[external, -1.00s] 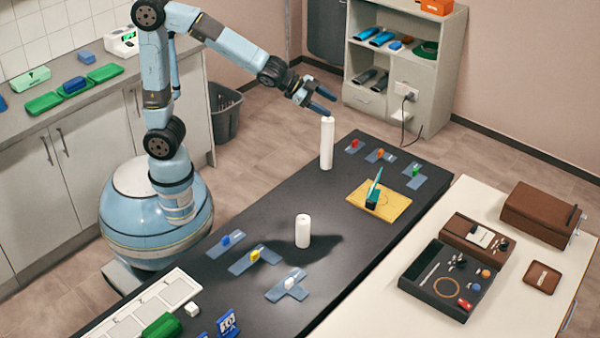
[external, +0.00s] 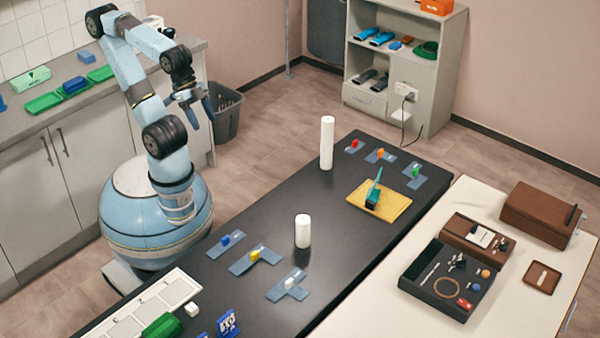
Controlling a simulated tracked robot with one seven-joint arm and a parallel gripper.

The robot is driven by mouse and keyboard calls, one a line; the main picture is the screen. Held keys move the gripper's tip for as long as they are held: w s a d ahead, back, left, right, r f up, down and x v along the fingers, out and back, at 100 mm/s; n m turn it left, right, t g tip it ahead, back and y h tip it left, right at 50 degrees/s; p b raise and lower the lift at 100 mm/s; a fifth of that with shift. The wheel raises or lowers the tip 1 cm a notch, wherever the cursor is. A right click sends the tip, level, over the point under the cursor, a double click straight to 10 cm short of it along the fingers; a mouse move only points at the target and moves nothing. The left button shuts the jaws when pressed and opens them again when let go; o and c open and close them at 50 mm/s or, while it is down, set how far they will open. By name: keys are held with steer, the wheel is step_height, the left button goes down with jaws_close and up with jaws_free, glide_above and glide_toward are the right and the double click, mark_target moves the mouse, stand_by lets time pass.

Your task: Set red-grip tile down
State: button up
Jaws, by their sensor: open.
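The red-grip tile (external: 354,147) is a small blue-grey tile with a red grip on top. It lies flat on the far end of the dark table (external: 262,222), just right of the tall white cylinder (external: 327,143). My gripper (external: 203,116) is open and empty. It hangs fingers down, left of the table and well away from the red-grip tile, with the arm folded back over my base.
Tiles with orange (external: 380,155) and green (external: 415,175) grips lie near the red one. A yellow board (external: 392,205) bears a teal upright tool (external: 374,190). A shorter white cylinder (external: 303,231) stands nearer, beside tiles with blue, yellow (external: 255,257) and white grips.

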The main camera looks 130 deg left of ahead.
steer(key=shift+s+d+f, duration=0.1)
steer(key=shift+s+d, duration=0.15)
steer(key=shift+s, duration=0.15)
